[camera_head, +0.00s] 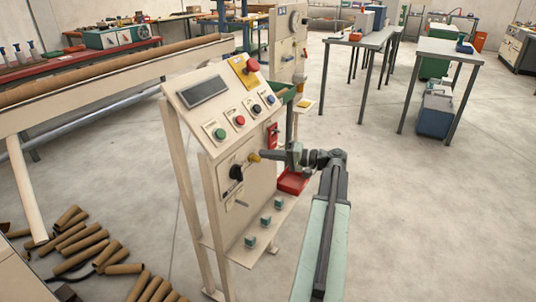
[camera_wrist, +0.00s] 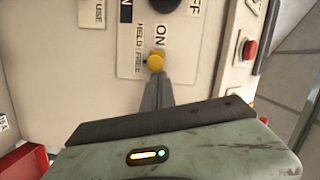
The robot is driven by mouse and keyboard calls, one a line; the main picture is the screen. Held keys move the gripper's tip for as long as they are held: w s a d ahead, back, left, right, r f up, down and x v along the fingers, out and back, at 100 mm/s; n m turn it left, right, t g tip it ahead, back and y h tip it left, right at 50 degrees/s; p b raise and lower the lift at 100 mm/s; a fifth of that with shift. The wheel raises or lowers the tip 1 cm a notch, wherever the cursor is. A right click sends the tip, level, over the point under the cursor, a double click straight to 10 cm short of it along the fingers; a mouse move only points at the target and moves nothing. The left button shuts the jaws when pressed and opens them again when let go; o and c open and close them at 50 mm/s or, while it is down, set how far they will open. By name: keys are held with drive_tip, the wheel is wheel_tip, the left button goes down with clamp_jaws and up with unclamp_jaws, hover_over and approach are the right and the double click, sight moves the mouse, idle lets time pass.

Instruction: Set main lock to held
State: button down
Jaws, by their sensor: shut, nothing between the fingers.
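The main lock appears to be the small yellow knob (camera_head: 254,157) on the lower front of the cream control panel (camera_head: 205,130). In the wrist view the yellow knob (camera_wrist: 155,61) sits just right of the printed words HELD and FREE, closer to FREE. A black rotary knob (camera_head: 236,172) with ON and OFF labels is beside it. My gripper (camera_head: 265,154) comes from the right with its tip at the yellow knob. In the wrist view my gripper's shut fingers (camera_wrist: 157,82) end right at the knob's near edge. I cannot tell whether they touch.
Above the knobs are push buttons, a display (camera_head: 203,91) and a red emergency button (camera_head: 252,65) on a yellow plate. A red bin (camera_head: 293,181) is below my gripper. Cardboard tubes (camera_head: 85,245) lie at the lower left.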

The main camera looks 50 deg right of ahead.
drive_tip(key=a, duration=0.2)
drive_tip(key=s+a, duration=0.1)
drive_tip(key=a, duration=0.1)
drive_tip(key=shift+a, duration=0.3)
drive_tip(key=d, duration=0.1)
drive_tip(key=d+r+p, duration=0.1)
drive_tip(key=d, duration=0.2)
drive_tip(key=shift+w+d+r, duration=0.25)
drive_tip(key=shift+w+d, duration=0.1)
drive_tip(key=v, duration=0.9)
drive_tip(key=shift+s+p, duration=0.35)
drive_tip(key=shift+p, duration=0.1)
drive_tip(key=shift+f, duration=0.1)
